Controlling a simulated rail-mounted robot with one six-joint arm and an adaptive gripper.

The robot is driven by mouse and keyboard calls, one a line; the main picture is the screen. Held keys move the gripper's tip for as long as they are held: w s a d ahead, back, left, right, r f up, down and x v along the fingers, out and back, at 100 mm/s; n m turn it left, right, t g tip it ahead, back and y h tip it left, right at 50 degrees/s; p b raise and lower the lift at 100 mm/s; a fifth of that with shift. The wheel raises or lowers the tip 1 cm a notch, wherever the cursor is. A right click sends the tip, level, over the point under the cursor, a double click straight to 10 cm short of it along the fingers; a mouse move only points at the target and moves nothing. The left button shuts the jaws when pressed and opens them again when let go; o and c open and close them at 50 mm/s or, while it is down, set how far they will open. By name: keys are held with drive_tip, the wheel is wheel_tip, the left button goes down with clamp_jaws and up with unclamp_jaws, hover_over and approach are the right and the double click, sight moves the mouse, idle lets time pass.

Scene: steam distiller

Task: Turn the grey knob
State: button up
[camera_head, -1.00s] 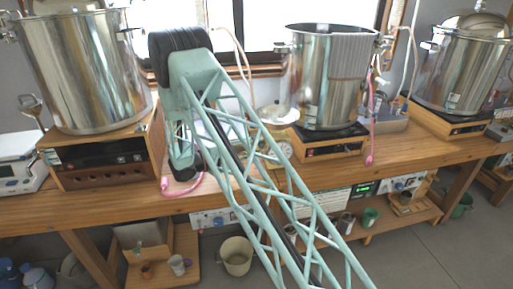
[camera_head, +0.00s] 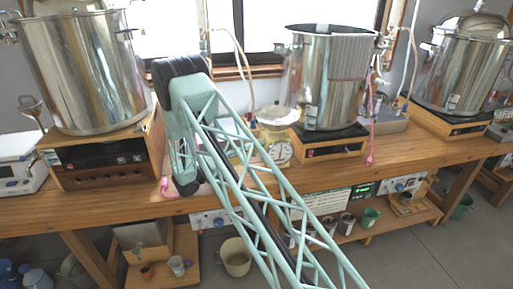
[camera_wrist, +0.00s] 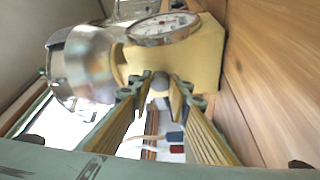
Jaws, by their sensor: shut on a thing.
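The grey knob (camera_wrist: 160,81) is a small round knob on the front of a cream-yellow scale (camera_wrist: 205,52), below its white round dial (camera_wrist: 163,28) in the wrist view. My gripper (camera_wrist: 159,86) has its two ribbed fingers on either side of the knob, shut on it. In the head view, the scale's dial (camera_head: 279,152) shows on the bench just right of my arm, under a shiny pan (camera_head: 277,115). My arm hides the knob and the fingertips there.
Large steel pots (camera_head: 85,70) stand on wooden heater boxes (camera_head: 108,160) along the wooden bench (camera_head: 400,160), one left of my arm and two to the right. A white balance (camera_head: 18,165) sits at the far left. Pink-ended tubes hang near the middle pot (camera_head: 320,80).

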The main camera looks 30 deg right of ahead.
idle(0.4)
drive_tip(key=o, duration=0.9)
drive_tip(key=shift+n, duration=0.5)
drive_tip(key=shift+w+r+n+g+y+p, duration=0.15)
drive_tip(key=shift+n+g+y+p, duration=0.25)
drive_tip(key=shift+n+y+p, duration=0.9)
drive_tip(key=shift+s+r+n+g+y+p, duration=0.2)
drive_tip(key=shift+n+g+p, duration=0.3)
drive_tip(key=shift+n, duration=1.65)
drive_tip(key=shift+w+r+n+g+y+p, duration=0.15)
drive_tip(key=shift+n+g+y+p, duration=0.15)
drive_tip(key=shift+n+y+p, duration=1.05)
drive_tip(key=shift+n+h+p, duration=0.3)
drive_tip(key=shift+n+h, duration=0.15)
drive_tip(key=shift+n, duration=0.35)
